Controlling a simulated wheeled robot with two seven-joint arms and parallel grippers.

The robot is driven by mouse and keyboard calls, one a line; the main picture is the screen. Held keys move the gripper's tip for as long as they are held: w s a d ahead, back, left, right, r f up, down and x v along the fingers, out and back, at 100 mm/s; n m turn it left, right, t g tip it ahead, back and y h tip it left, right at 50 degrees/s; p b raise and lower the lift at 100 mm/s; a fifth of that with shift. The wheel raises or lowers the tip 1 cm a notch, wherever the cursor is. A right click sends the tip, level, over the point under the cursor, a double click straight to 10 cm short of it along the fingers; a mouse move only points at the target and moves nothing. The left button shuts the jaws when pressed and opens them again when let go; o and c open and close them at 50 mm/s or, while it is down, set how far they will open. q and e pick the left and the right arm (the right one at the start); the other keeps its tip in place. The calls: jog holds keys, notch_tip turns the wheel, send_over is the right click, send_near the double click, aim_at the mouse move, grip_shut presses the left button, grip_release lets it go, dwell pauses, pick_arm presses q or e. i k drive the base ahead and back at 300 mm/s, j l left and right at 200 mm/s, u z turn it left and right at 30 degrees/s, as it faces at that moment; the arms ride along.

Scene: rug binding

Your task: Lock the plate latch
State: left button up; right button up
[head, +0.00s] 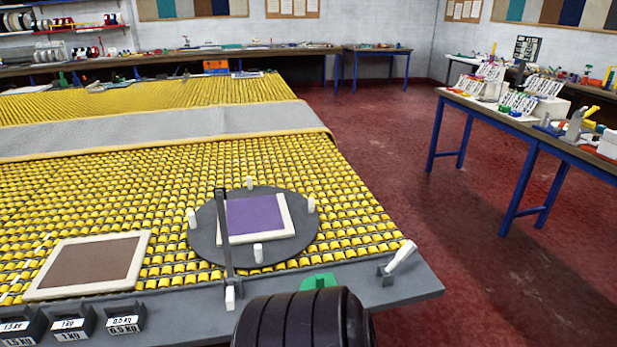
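A dark round plate (204,240) lies on the yellow roller table near its front edge. It has several white pegs around its rim and carries a purple sample with a cream border (254,216). A dark upright bar (223,240) stands in front of the plate's left part, with a white block (230,298) at its foot. A white lever (401,257) tilts up to the right from a dark bracket on the grey front edge. I cannot tell which of these parts is the plate latch, or whether it is locked. Neither gripper can be made out.
A brown sample with a cream border (92,262) lies at left. Labelled dark weights (72,323) stand along the front edge. A black ribbed cylinder (300,322) and a green part (319,281) are at bottom centre. Red floor is clear towards the cluttered right bench (540,132).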

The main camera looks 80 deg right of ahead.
aim_at(406, 249)
jog(key=z, duration=3.35)
jog(key=i+j+u, duration=0.15)
jog(key=i+u, duration=0.15)
